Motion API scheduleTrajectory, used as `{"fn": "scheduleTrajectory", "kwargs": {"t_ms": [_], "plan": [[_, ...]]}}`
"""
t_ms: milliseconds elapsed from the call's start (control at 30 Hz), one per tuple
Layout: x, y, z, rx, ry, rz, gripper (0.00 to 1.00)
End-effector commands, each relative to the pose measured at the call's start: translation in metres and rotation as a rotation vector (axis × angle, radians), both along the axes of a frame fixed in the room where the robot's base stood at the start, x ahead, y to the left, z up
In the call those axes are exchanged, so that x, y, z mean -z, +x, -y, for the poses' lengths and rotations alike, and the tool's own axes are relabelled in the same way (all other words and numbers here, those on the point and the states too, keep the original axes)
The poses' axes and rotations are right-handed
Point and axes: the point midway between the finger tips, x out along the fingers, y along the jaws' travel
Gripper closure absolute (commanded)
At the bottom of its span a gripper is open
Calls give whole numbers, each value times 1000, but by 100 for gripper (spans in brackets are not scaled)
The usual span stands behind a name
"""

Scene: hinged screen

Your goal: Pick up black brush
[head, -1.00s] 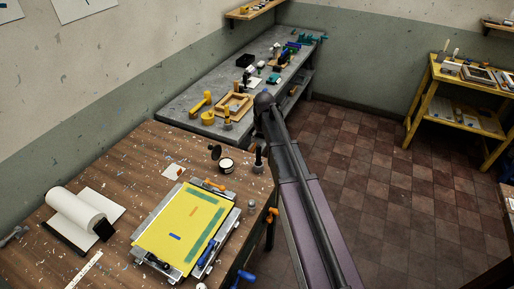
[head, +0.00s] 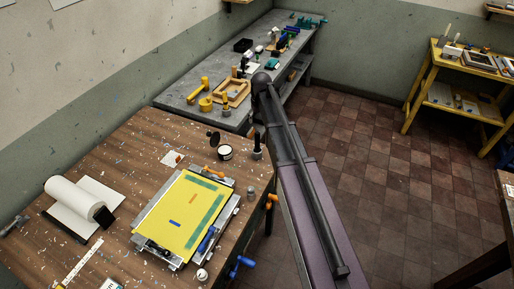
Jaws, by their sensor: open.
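A dark, upright, narrow-topped item (head: 258,142) stands at the right edge of the wooden table, just left of my arm. It looks like a black brush in a small grey holder, but it is too small to be sure. My arm runs from the lower right up to a dark rounded joint beside the grey bench. My gripper itself does not show, so its place relative to the brush cannot be told.
The wooden table (head: 140,140) holds an open tin (head: 225,153), a yellow screen (head: 182,215) in a metal frame, and a paper roll (head: 75,199). A grey bench (head: 180,97) with several tools stands behind. Tiled floor (head: 390,180) is open at right.

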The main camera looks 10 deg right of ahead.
Motion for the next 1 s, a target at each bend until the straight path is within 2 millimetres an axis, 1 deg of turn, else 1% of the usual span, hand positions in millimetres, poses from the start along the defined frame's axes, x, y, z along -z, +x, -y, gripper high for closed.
{"fn": "scheduleTrajectory", "kwargs": {"t_ms": [33, 700, 833, 1000], "plan": [[8, 1, 0, 0, 0, 0, 24], [59, 8, -3, -1, 0, 0, 24], [67, 9, -3, -1, 0, 0, 24], [72, 10, -3, -1, 0, 0, 24]]}}
